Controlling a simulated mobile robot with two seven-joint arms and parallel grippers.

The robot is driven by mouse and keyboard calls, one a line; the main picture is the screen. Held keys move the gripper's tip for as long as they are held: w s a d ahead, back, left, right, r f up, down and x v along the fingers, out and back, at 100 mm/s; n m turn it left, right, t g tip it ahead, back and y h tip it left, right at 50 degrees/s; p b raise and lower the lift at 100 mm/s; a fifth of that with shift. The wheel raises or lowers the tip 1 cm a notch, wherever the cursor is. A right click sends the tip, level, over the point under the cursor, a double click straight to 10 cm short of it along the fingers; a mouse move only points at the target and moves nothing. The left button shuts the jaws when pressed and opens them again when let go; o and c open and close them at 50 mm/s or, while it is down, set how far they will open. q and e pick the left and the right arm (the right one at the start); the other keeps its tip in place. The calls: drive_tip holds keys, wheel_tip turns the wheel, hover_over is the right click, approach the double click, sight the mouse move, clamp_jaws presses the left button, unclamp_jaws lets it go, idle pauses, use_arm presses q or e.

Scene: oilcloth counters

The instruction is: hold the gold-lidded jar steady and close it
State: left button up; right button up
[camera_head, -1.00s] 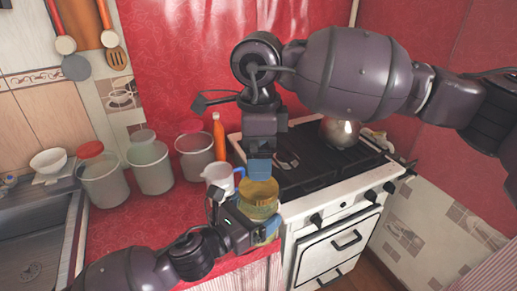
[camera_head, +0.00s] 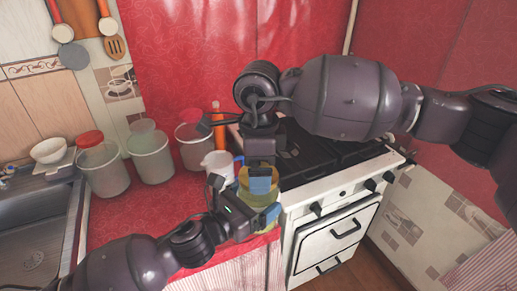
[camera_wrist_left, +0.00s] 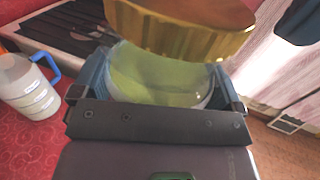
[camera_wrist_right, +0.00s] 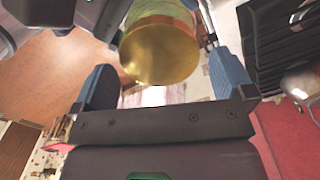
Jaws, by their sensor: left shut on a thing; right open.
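The jar (camera_wrist_left: 155,78) has a clear body with pale yellow-green contents, and it also shows in the head view (camera_head: 258,203). My left gripper (camera_head: 254,210) is shut around its body near the counter's front edge. The gold lid (camera_wrist_left: 185,32) is over the jar's mouth; its seating cannot be told. It also shows in the right wrist view (camera_wrist_right: 160,52). My right gripper (camera_head: 262,180) points down from above and is open, with its blue fingertips on either side of the lid. In the head view its fingers hide much of the lid.
A white jug (camera_head: 220,165) with a blue handle stands just behind the jar. The white stove (camera_head: 330,205) is close on the right. Several canisters (camera_head: 150,158) and an orange bottle (camera_head: 216,124) stand further back. The red counter (camera_head: 150,205) is clear left of the jug.

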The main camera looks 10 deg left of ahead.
drive_tip(key=shift+f, duration=0.8)
drive_tip(key=c, duration=0.8)
drive_tip(key=o, duration=0.8)
wheel_tip(320, 180, up, 12)
